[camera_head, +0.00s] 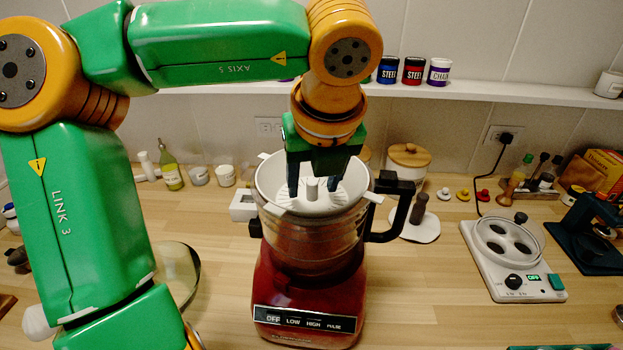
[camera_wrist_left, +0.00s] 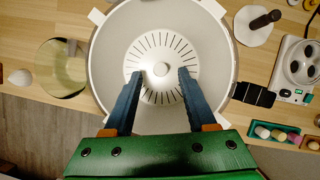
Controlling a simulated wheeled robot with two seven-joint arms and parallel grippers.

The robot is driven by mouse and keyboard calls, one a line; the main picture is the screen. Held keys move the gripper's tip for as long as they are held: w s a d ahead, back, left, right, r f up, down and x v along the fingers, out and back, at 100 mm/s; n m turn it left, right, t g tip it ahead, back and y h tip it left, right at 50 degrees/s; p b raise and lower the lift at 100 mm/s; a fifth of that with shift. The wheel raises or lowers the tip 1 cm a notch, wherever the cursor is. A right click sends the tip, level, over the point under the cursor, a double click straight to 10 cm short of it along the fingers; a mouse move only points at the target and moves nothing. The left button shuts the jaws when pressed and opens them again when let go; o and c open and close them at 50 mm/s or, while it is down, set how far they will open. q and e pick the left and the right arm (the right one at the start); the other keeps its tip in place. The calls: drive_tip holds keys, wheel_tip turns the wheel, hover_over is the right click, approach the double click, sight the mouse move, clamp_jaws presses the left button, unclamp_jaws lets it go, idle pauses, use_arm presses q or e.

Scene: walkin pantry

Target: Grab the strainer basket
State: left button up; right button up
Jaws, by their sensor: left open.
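The strainer basket (camera_head: 348,188) is a white round bowl with a slotted floor and a small central knob, seated in the top of a red blender-like appliance (camera_head: 308,290) with a black handle. My left gripper (camera_head: 315,188) reaches down into the basket from above, its two dark fingers apart on either side of the knob. In the left wrist view the open fingers (camera_wrist_left: 157,76) flank the knob (camera_wrist_left: 161,68) over the slotted floor of the basket (camera_wrist_left: 205,40). I cannot tell whether the fingers touch the basket. My right gripper is not in view.
A white egg-cooker-like device (camera_head: 515,270) stands to the right on the wooden counter. A lidded canister (camera_head: 408,160) is behind the appliance. Bottles and small jars line the back wall. A round glass plate (camera_head: 178,272) lies to the left. A shelf (camera_head: 500,92) with cans runs above.

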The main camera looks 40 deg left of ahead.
use_arm(q)
drive_tip(key=shift+w+a+f, duration=0.1)
drive_tip(key=shift+a+f, duration=0.1)
drive_tip(key=shift+f, duration=0.25)
drive_tip(key=shift+w+a+f, duration=0.2)
drive_tip(key=shift+w+a, duration=0.1)
drive_tip(key=shift+s+d+r, duration=0.1)
drive_tip(key=shift+d, duration=0.05)
clamp_jaws()
